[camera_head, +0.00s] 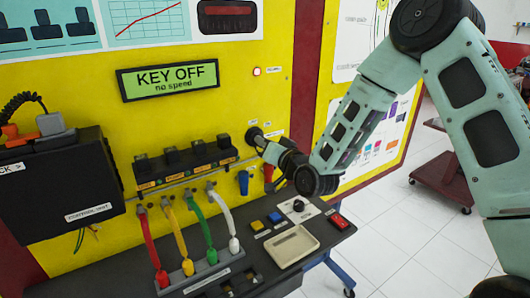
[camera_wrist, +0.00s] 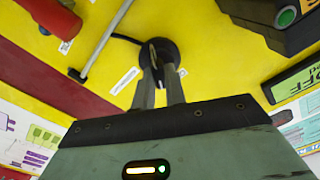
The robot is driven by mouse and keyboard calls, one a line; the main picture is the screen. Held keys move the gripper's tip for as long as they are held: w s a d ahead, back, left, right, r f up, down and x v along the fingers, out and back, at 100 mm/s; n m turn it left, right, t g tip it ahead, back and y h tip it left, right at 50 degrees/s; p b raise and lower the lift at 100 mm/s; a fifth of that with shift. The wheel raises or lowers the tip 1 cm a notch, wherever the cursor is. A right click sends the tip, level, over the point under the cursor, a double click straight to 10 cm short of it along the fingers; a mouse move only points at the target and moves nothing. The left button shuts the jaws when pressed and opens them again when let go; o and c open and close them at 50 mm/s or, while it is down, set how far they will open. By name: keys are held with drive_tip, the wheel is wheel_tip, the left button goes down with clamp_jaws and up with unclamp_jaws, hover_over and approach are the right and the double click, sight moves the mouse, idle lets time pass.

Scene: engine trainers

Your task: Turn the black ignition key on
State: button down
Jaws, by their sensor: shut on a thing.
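The black ignition key (camera_wrist: 157,50) sits in a round black switch on the yellow panel in the wrist view. My gripper (camera_wrist: 160,72) is shut on the key, with a finger on each side of it. In the head view my gripper (camera_head: 259,140) reaches the round black ignition switch (camera_head: 252,133) from the right and hides most of the key. The green display (camera_head: 168,79) reads "KEY OFF" and "no speed".
A row of black connectors (camera_head: 186,163) is left of the switch. Below it are a blue clip (camera_head: 243,182) and a red handle (camera_head: 268,172). A black shelf holds colored cables, a beige tray (camera_head: 291,246) and buttons. A black box (camera_head: 62,190) is at the left.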

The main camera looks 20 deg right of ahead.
drive_tip(key=m+b, duration=0.3)
drive_tip(key=m, duration=0.2)
drive_tip(key=shift+m, duration=0.3)
idle(0.4)
drive_tip(key=c, duration=1.4)
unclamp_jaws()
drive_tip(key=shift+c, duration=0.2)
